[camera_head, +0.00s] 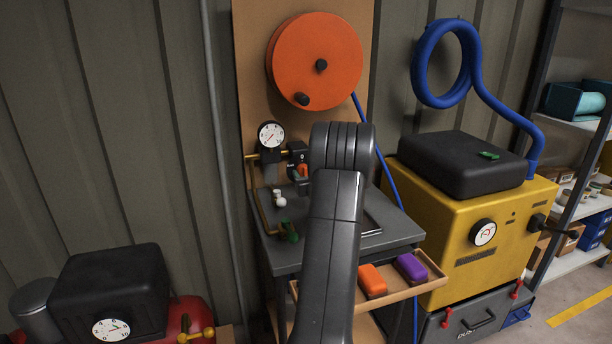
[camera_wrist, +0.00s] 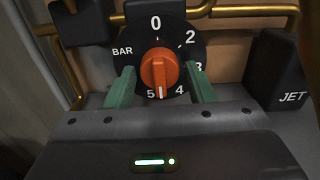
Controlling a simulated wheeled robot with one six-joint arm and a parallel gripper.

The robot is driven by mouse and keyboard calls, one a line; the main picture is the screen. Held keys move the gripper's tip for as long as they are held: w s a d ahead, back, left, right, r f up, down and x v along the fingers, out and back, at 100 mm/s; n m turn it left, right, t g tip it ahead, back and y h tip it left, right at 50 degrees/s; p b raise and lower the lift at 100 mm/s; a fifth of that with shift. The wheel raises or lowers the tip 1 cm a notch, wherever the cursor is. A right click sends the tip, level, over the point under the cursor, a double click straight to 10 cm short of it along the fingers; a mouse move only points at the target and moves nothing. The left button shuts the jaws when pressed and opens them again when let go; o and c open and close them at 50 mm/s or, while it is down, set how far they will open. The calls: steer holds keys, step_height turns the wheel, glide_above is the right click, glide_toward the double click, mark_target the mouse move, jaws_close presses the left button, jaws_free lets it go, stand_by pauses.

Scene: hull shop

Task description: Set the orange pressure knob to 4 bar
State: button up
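The orange pressure knob (camera_wrist: 158,68) sits on a round black dial (camera_wrist: 183,46) marked BAR, with 0 at the top and 2, 3, 4 and 5 running clockwise. Its white mark points almost straight down, between 4 and 5 and nearer 5. My gripper (camera_wrist: 160,72) has its green fingers on either side of the knob, with visible gaps, so it is open around it. In the head view a bit of the orange knob (camera_head: 303,170) shows beside my arm, which hides most of the gripper. A white round gauge (camera_head: 271,135) stands to the dial's left.
Brass pipe (camera_wrist: 225,12) runs behind the dial. A black block marked JET (camera_wrist: 283,80) stands close on the right. Below is a grey bench (camera_head: 400,232) with a shelf holding an orange block (camera_head: 372,281) and a purple block (camera_head: 411,268). A yellow machine (camera_head: 450,225) stands right.

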steer(key=c, duration=0.6)
steer(key=shift+c, duration=0.2)
steer(key=shift+f+b, duration=0.1)
steer(key=shift+b, duration=0.3)
steer(key=n+b, duration=0.1)
steer(key=b, duration=0.1)
steer(key=n+b, duration=0.1)
steer(key=b, duration=0.1)
steer(key=shift+f+b, duration=0.25)
steer(key=shift+b, duration=0.05)
steer(key=n+b, duration=0.2)
steer(key=b, duration=0.1)
steer(key=shift+r+n+b, duration=0.1)
steer(key=shift+n+b, duration=0.3)
steer(key=shift+r+n+b, duration=0.15)
steer(key=shift+n+b, duration=0.35)
steer(key=shift+b, duration=0.1)
steer(key=shift+r, duration=0.1)
steer(key=o, duration=1)
